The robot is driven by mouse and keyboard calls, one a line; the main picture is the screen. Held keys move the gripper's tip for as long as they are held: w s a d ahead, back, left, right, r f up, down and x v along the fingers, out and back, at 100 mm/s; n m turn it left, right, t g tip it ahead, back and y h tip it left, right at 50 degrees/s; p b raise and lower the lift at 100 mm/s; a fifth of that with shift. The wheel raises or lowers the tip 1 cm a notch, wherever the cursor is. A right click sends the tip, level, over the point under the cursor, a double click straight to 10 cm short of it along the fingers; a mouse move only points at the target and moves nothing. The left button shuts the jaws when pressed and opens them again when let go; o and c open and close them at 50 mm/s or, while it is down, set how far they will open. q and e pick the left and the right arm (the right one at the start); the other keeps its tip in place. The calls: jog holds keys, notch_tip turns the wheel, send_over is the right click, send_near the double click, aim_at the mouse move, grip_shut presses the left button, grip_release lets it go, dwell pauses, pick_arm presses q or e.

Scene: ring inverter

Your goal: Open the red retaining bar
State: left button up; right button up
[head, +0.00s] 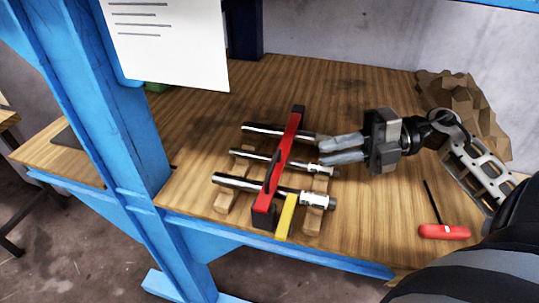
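The red retaining bar (290,148) lies across several metal rods, running from front to back over them. It has a dark block at its far end and another at its near end, and a dark handle-like piece on its left side. A yellow strip (286,217) is beside its near end. My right gripper (326,149) is to the right of the bar, by the right ends of the far and middle rods. Its two grey fingers point left towards the bar, apart from it. The gap between them is hard to judge. My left gripper is out of view.
The rods, one being the near rod (235,183), rest on wooden supports (313,218) on the wooden bench (205,120). A red-handled screwdriver (444,232) lies at the right. A brown lumpy object (463,97) is at the back right. A blue post (110,110) stands left.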

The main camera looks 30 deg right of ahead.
aim_at(272, 163)
jog(key=p+x, duration=0.1)
jog(key=x, duration=1)
jog(key=shift+w+a, duration=0.15)
grip_shut()
